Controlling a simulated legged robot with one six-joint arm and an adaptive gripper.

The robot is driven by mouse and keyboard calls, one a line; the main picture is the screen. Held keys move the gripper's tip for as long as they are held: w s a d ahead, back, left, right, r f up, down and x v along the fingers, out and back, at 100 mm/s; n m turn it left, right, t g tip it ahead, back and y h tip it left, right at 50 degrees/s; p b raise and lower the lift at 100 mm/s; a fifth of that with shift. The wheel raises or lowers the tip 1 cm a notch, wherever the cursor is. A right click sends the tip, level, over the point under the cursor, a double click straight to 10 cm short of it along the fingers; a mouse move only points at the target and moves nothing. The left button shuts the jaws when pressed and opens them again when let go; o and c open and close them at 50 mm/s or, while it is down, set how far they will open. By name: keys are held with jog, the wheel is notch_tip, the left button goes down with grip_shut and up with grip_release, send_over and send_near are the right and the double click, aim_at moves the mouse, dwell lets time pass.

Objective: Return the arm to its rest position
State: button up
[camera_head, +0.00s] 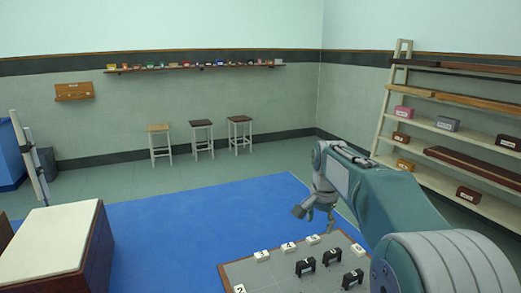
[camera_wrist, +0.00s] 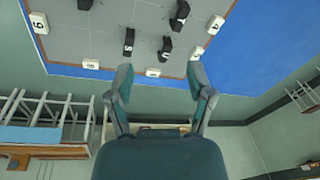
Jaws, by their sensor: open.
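My arm reaches in from the right in the head view, and my gripper (camera_head: 318,208) hangs open and empty above the far edge of a grey bench top (camera_head: 240,272). In the wrist view my gripper (camera_wrist: 160,85) shows its two fingers spread apart with nothing between them. Black handle-like pieces (camera_head: 305,266) stand on the grey top, and they also show in the wrist view (camera_wrist: 129,42). White numbered blocks (camera_head: 262,255) line the edge of the top. The fingers look apart from the blocks and the black pieces.
A blue floor mat (camera_head: 180,225) lies beyond the bench. A white-topped wooden cabinet (camera_head: 50,240) stands at left. Shelves with small boxes (camera_head: 447,123) stand along the right wall. Several stools (camera_head: 201,135) and a wall shelf (camera_head: 195,67) are at the back. Open floor lies between.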

jog(key=s+r+n+t, duration=0.1)
jog(key=s+r+n, duration=0.1)
jog(key=s, duration=0.7)
jog(key=s+r+n+t, duration=0.1)
jog(key=s+r+n, duration=0.15)
jog(key=s, duration=0.55)
jog(key=s+f+n+t, duration=0.1)
jog(key=s+f+n, duration=0.1)
jog(key=s, duration=0.5)
jog(key=s+f+n, duration=0.2)
jog(key=s+f, duration=0.2)
jog(key=s, duration=0.4)
jog(key=shift+n+t, duration=0.35)
jog(key=shift+t, duration=0.05)
jog(key=shift+f, duration=0.1)
